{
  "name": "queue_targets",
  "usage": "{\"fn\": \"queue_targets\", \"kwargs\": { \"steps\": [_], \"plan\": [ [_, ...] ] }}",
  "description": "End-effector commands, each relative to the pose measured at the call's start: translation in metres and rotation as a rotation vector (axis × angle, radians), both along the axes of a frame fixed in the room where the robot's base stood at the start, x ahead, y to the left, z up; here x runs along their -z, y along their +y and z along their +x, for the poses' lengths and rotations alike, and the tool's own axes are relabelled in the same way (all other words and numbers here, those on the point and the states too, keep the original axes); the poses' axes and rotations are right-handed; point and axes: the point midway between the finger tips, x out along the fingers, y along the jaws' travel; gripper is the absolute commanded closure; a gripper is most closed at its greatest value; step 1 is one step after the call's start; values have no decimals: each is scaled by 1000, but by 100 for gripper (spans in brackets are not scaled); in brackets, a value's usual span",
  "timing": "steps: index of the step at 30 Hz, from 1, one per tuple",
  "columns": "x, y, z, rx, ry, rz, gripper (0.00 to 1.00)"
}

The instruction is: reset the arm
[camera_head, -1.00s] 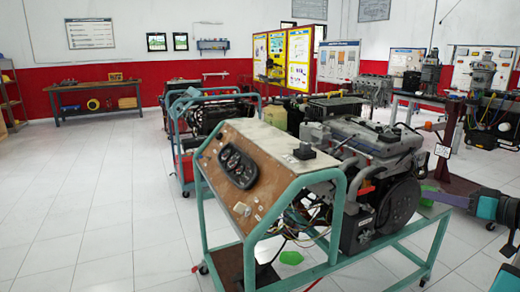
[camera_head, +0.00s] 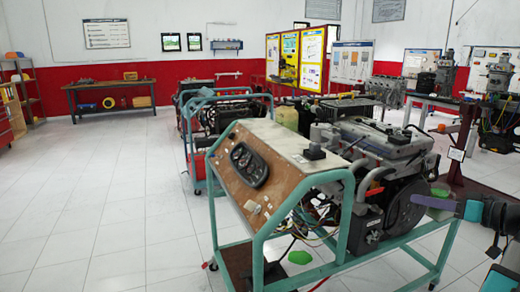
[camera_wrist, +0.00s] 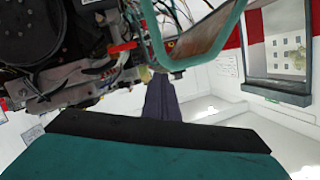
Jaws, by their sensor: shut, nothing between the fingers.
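My gripper (camera_head: 434,202) shows at the right side of the head view, reaching in from the right edge and pointing left. It is in front of the right end of the nearest engine trainer, overlapping its dark round wheel in the picture; I cannot tell whether they touch. In the wrist view my gripper's dark fingers (camera_wrist: 162,100) are together, with nothing seen between them. The nearest engine trainer (camera_head: 352,172) has a teal frame and a tilted brown panel with gauges. Its wiring and teal frame (camera_wrist: 205,50) fill the top of the wrist view.
More engine trainers (camera_head: 222,115) stand in a row behind the nearest one. A workbench (camera_head: 110,86) is by the far wall and a shelf (camera_head: 30,90) stands at the left. A stand (camera_head: 462,150) is behind my arm. The tiled floor at the left is clear.

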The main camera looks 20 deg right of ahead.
Motion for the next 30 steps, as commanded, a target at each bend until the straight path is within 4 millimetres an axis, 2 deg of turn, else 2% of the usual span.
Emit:
{"fn": "queue_targets", "kwargs": {
  "steps": [8,18,24,30],
  "plan": [
    [37,50,55,-126,35,77,100],
    [113,136,116,-294,144,174,100],
    [166,194,140,-383,243,212,100],
    [223,255,151,-460,361,240,100]
  ]
}}
